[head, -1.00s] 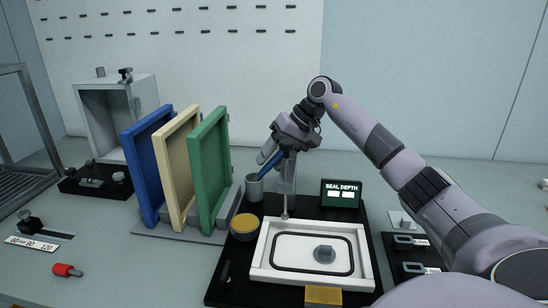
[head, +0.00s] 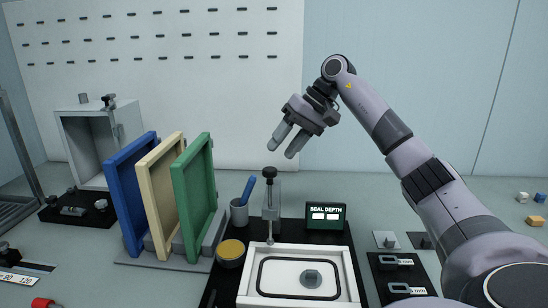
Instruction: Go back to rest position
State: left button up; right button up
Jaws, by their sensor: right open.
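My right gripper (head: 284,146) is open and empty, raised in the air above the black fixture board (head: 231,285). Its fingers point down and to the left, clear of everything. A blue-handled tool (head: 246,188) leans in a grey cup (head: 239,212), below and left of the gripper. A post with a dark knob (head: 270,172) stands beside the cup, below the fingers. The white panel frame (head: 352,287) with a black seal loop and a grey knob lies on the board. My left gripper is out of view.
Blue, cream and green panels (head: 192,190) stand in a rack at left. A yellow-topped round tin (head: 231,250) sits by the frame. A SEAL DEPTH display (head: 325,216) stands behind it. An open grey cabinet (head: 98,146) is at back left. The air around the gripper is free.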

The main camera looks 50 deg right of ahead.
jog(key=shift+s+d+r, duration=0.15)
jog(key=shift+r, duration=0.15)
dwell(0.4)
